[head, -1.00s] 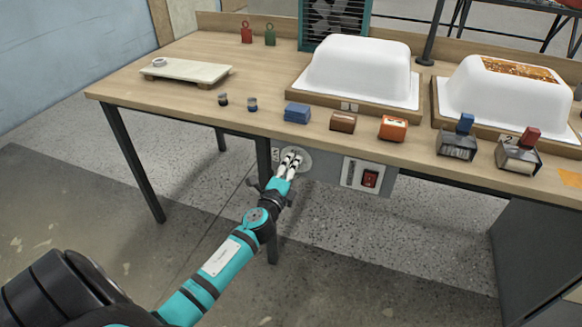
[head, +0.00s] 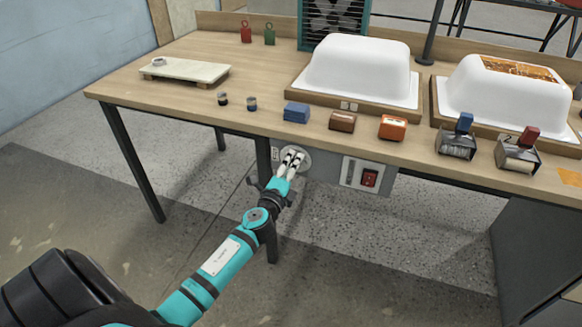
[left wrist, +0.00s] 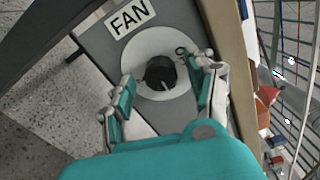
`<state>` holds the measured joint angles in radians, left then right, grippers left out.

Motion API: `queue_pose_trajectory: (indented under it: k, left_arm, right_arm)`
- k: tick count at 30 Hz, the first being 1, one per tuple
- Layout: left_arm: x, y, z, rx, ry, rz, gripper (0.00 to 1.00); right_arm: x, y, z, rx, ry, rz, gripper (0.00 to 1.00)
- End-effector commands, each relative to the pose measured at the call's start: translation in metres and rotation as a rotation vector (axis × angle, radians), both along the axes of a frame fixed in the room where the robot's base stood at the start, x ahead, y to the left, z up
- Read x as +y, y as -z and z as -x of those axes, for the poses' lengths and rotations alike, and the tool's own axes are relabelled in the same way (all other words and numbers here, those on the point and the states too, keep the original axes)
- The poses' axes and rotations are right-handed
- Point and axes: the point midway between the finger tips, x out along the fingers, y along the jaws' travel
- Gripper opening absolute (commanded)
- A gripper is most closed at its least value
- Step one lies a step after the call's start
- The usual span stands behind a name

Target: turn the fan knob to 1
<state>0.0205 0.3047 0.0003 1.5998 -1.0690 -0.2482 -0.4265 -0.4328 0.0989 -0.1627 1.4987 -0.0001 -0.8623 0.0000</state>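The fan knob (left wrist: 160,72) is black and sits in the middle of a pale round dial plate (left wrist: 148,48) in the left wrist view. A light mark shows on its lower edge; dial numbers cannot be read. A FAN label (left wrist: 130,18) is beside the dial. My left gripper (left wrist: 167,75) is open, with one finger on each side of the knob; gaps show between the fingers and the knob. In the head view my left gripper (head: 290,158) is in front of the dial plate (head: 300,157) and hides the knob. My right gripper is not in view.
The dial is on a grey panel under the table's front edge (head: 260,133). A red switch (head: 369,178) is to its right. The fan (head: 333,22) stands behind a white tub shell (head: 360,68). Small blocks (head: 296,112) stand near the edge above the gripper.

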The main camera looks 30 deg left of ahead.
Motion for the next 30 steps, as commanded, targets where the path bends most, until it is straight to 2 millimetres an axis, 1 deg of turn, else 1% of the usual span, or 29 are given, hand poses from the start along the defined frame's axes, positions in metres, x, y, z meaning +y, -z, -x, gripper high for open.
queue_pose_trajectory:
  k: [4, 7, 11, 15, 21, 25, 30]
  left_arm:
    - [0.000, 0.000, 0.001, 0.000, -0.001, 0.000, 0.57]
    - [-0.002, 0.000, 0.009, 0.000, 0.000, 0.000, 0.57]
    - [-0.008, 0.001, 0.031, 0.002, 0.001, 0.001, 0.57]
    - [-0.015, 0.001, 0.062, 0.003, 0.000, 0.003, 0.57]
    - [-0.023, 0.001, 0.098, 0.001, 0.000, 0.002, 0.57]
    - [-0.027, 0.001, 0.111, 0.002, 0.000, 0.001, 0.57]
    - [-0.028, 0.000, 0.117, -0.001, 0.000, 0.001, 0.57]
  right_arm:
    - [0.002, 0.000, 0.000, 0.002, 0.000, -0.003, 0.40]
    - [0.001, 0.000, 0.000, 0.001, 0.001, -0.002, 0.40]
    - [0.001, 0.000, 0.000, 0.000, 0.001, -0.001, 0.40]
    - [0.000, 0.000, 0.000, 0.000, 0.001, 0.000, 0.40]
    - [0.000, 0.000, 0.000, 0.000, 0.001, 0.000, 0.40]
    - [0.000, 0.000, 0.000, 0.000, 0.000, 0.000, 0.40]
    - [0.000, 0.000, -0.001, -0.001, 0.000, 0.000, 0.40]
